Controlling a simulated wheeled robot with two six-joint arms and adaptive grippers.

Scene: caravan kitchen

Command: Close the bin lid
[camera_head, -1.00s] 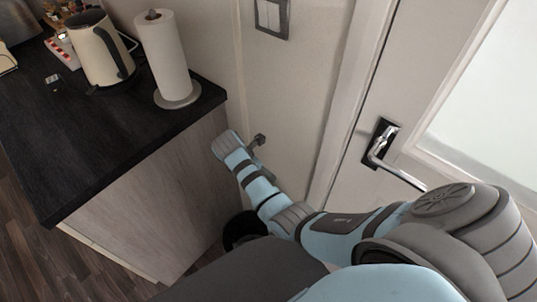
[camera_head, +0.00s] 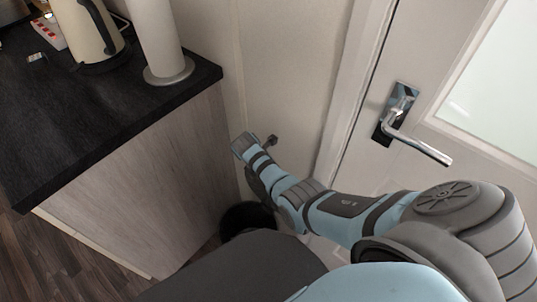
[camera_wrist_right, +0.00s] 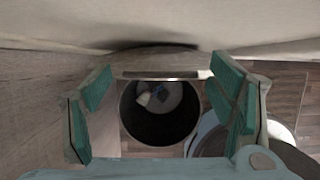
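The bin (camera_head: 247,216) shows in the head view as a dark round shape low between the counter and the door wall, partly covered by my arm. In the right wrist view its round opening (camera_wrist_right: 160,130) faces me, dark inside with a pale item at the bottom. A raised lid (camera_wrist_right: 150,61) seems to stand edge-on behind the opening, close to the wall; its outline is hard to make out. My right gripper (camera_wrist_right: 160,72) is open and empty, its two teal-padded fingers on either side of the opening in the picture. My left gripper is not in view.
The counter (camera_head: 90,130) with a kettle (camera_head: 92,30) and paper towel roll (camera_head: 155,35) stands left of the bin. The door with its handle (camera_head: 415,140) is to the right. The wall is close behind the bin. Wood floor shows at lower left.

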